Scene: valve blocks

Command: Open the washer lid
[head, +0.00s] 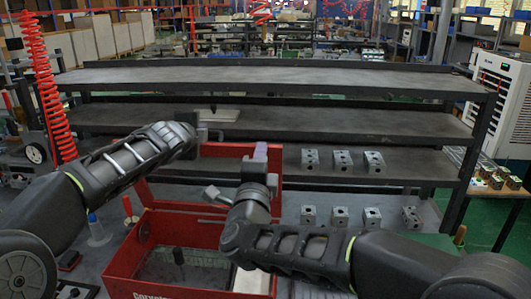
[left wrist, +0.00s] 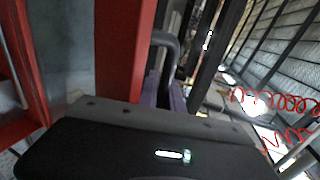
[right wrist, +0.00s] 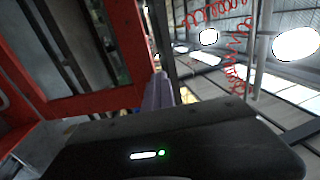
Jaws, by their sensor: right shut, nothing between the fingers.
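The red washer (head: 122,262) stands in front of me, with a basin and dark fittings inside. Its red-framed lid (head: 143,190) stands raised at the back, leaning up towards the shelves. My right gripper (head: 260,152) is at the lid's upper right edge, its purple-grey fingers shut with nothing between them. In the right wrist view the fingers (right wrist: 158,92) are beside the red lid frame (right wrist: 95,104). My left gripper (head: 207,132) is by the lid's upper left part.
A dark multi-tier shelf (head: 270,80) stands right behind the washer. Several metal valve blocks (head: 342,160) sit on it to the right, with more blocks (head: 340,216) lower down. A red coiled hose (head: 45,90) hangs at the left. A bottle (head: 97,228) stands left of the washer.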

